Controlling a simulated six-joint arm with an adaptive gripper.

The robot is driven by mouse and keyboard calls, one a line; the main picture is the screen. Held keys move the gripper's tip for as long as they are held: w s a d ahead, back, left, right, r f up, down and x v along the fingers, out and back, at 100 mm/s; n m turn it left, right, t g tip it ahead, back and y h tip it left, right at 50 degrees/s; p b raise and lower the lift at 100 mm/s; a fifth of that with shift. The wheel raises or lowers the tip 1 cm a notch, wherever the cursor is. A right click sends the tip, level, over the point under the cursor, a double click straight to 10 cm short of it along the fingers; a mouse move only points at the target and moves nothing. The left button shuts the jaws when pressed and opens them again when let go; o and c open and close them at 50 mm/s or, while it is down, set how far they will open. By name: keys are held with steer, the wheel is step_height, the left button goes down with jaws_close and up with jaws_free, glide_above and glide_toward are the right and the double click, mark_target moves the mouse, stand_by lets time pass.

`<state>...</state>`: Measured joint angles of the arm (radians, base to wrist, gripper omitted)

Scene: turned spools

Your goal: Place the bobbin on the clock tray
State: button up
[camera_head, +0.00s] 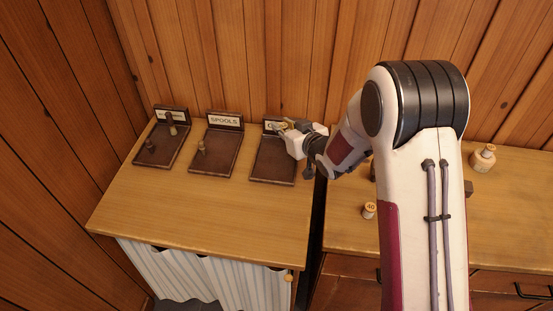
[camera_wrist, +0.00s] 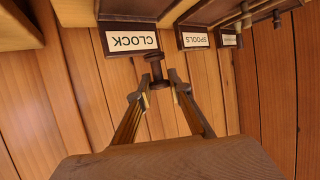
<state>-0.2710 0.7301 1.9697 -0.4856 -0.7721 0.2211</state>
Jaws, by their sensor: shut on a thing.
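The clock tray (camera_head: 273,166) is a dark wooden tray with an upright back board, rightmost of three trays on the left table. Its CLOCK label (camera_wrist: 131,40) shows upside down in the wrist view and is mostly hidden in the head view. My gripper (camera_head: 283,127) is above the back of this tray, by the label board. In the wrist view my gripper (camera_wrist: 160,90) is shut on a dark, spool-shaped bobbin (camera_wrist: 156,72), held between the fingertips. In the head view the bobbin is hard to make out.
The spools tray (camera_head: 216,154) stands in the middle with a small turned piece (camera_head: 201,147). The left tray (camera_head: 161,150) holds two pieces, its label partly hidden. Spools marked 40 (camera_head: 369,210) and another (camera_head: 484,158) stand on the right bench. A wooden wall rises close behind the trays.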

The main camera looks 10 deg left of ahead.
steer(key=shift+f, duration=3.15)
steer(key=shift+f, duration=0.1)
steer(key=shift+f, duration=1.75)
steer(key=shift+f, duration=0.1)
steer(key=o, duration=0.8)
steer(key=shift+c, duration=0.2)
steer(key=shift+v, duration=6.05)
